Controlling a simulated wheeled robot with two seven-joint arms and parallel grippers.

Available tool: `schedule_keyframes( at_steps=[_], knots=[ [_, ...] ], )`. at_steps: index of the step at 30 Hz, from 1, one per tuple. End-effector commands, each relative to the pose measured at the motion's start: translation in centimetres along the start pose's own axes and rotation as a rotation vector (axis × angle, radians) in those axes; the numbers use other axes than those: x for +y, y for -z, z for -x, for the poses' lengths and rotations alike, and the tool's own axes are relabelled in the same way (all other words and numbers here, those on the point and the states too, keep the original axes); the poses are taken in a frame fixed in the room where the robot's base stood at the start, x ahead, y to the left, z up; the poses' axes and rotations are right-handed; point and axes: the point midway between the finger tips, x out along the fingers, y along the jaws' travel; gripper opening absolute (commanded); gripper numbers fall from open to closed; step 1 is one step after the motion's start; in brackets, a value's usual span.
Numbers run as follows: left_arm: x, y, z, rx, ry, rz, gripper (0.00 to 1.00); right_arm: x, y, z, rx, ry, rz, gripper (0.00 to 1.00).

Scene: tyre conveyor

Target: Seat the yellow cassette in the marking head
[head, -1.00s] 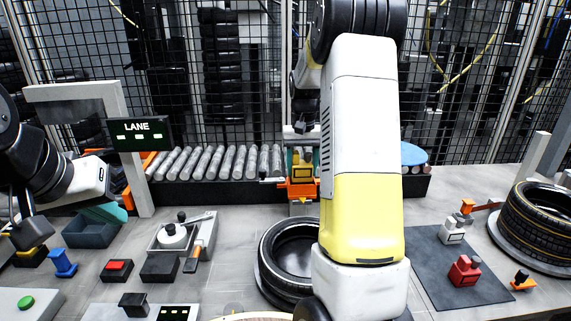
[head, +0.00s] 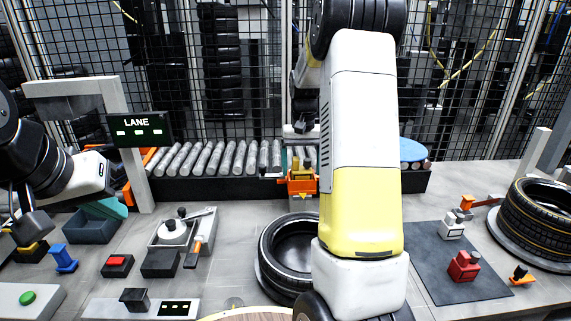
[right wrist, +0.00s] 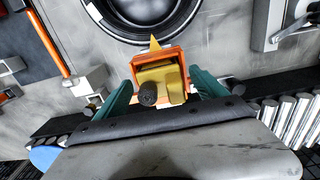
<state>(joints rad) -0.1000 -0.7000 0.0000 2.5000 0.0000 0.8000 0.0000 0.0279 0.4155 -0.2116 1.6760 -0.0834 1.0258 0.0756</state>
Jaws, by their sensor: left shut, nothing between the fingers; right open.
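The yellow cassette (right wrist: 165,82) with a dark round knob sits inside the orange marking head (right wrist: 143,60) in the right wrist view. In the head view, the orange marking head (head: 303,185) stands at the conveyor's front edge, with yellow (head: 306,164) showing at its top. My right gripper (right wrist: 165,88) is open, its teal fingers spread on either side of the cassette and apart from it. How deep the cassette sits cannot be told. My left gripper (head: 107,208) is shut and empty by a dark bin at the left, partly hidden.
A roller conveyor (head: 215,160) runs behind the marking head. A tyre (head: 285,250) lies just in front of it, partly hidden by my right arm. A dark mat (head: 445,265) with small red and white blocks lies at right. A LANE sign (head: 142,131) stands at left.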

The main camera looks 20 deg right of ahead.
Motion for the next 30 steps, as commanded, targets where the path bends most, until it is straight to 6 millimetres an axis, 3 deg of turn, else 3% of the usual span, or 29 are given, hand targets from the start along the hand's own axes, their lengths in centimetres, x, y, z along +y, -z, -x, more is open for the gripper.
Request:
schedule_keyframes(
  at_steps=[15, 30],
  knots=[
    [0.0, 0.0, 0.0, 0.0, 0.0, 0.0, 0.0, 0.0, 0.1, 7.2, 0.002, 0.0, 0.001, 0.81],
    [0.0, 0.0, 0.0, 0.0, 0.0, 0.0, 0.0, 0.0, 0.0, 7.7, 0.001, 0.0, 0.0, 0.81]
  ],
)
